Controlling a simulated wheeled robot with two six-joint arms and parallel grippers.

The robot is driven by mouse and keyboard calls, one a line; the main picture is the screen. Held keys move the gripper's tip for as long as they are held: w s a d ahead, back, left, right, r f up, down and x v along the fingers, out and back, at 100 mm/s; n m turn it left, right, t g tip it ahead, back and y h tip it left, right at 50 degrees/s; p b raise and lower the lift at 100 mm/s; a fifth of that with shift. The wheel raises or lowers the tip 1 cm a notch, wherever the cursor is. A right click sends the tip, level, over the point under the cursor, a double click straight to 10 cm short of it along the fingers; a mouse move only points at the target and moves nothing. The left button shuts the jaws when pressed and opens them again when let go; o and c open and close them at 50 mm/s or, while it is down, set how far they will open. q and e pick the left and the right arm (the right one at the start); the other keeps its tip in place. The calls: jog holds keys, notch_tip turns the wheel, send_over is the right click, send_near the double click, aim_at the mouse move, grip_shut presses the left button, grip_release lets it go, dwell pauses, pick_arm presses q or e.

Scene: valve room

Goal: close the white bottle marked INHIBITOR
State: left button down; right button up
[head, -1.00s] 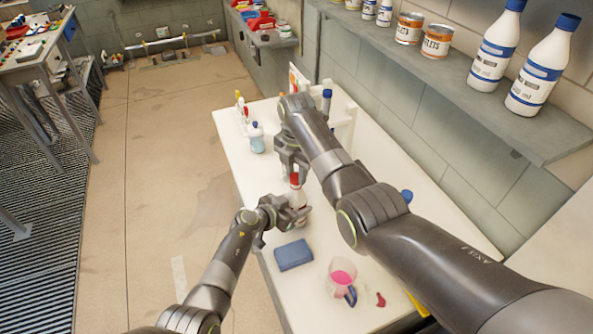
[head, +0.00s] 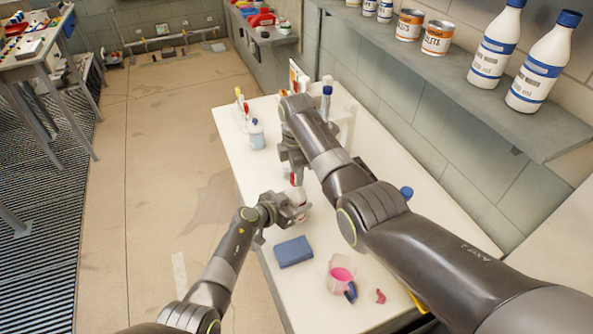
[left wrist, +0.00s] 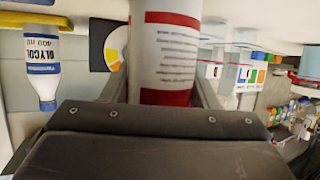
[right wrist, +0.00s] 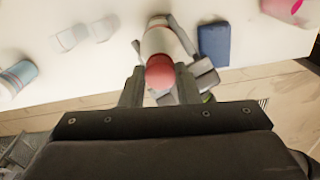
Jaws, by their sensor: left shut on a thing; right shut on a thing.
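In the left wrist view the bottle (left wrist: 167,50) fills the space between my left fingers; no INHIBITOR marking can be read there. My left gripper (head: 291,209) is shut on the bottle's body from the side. A red cap (right wrist: 160,74) is at the bottle's top, between the fingers of my right gripper (right wrist: 159,88). My right gripper (head: 293,172) is shut on the cap from above. The cap and bottle appear in line; whether the threads are engaged is hidden.
A GLYCOL bottle (left wrist: 42,68) stands apart. A shelf (head: 500,105) with bottles and cans runs along the right wall.

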jog(key=m, duration=1.2)
jog(key=shift+s+m, duration=0.1)
jog(key=shift+m, duration=0.2)
jog(key=m, duration=0.4)
jog(key=shift+a+m, duration=0.1)
jog(key=shift+m, duration=0.3)
jog(key=m, duration=1.2)
jog(key=shift+a+m, duration=0.1)
jog(key=shift+m, duration=0.2)
jog(key=m, duration=0.4)
jog(key=shift+m, duration=0.3)
jog(key=m, duration=1.2)
jog(key=shift+w+f, duration=0.1)
jog(key=shift+w, duration=0.1)
jog(key=o, duration=1)
